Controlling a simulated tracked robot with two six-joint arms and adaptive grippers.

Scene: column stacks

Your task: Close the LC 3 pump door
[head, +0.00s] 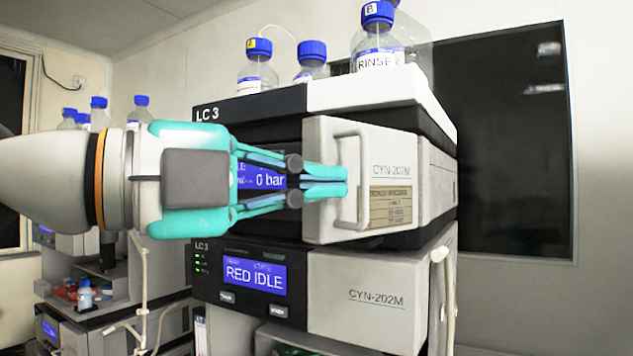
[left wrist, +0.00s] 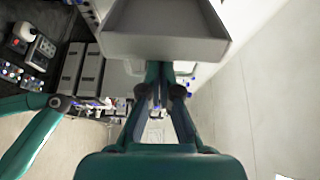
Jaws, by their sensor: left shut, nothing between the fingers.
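The LC 3 stack stands in the middle of the head view. Its upper pump has a pale door (head: 333,215) with a bar handle (head: 361,181) and the label CYN-202M. The door sticks out from the stack front, so it looks open. My left gripper (head: 346,174) reaches in from the left with its fingers together and empty. Its tips overlap the door's face just left of the handle; I cannot tell if they touch. In the left wrist view, the fingers (left wrist: 160,88) point under a large grey panel (left wrist: 165,48).
Bottles with blue caps (head: 376,48) stand on top of the stack. A lower module (head: 355,300) shows RED IDLE on its display. Another stack (head: 65,270) stands at the left. A dark window panel (head: 515,140) is behind on the right.

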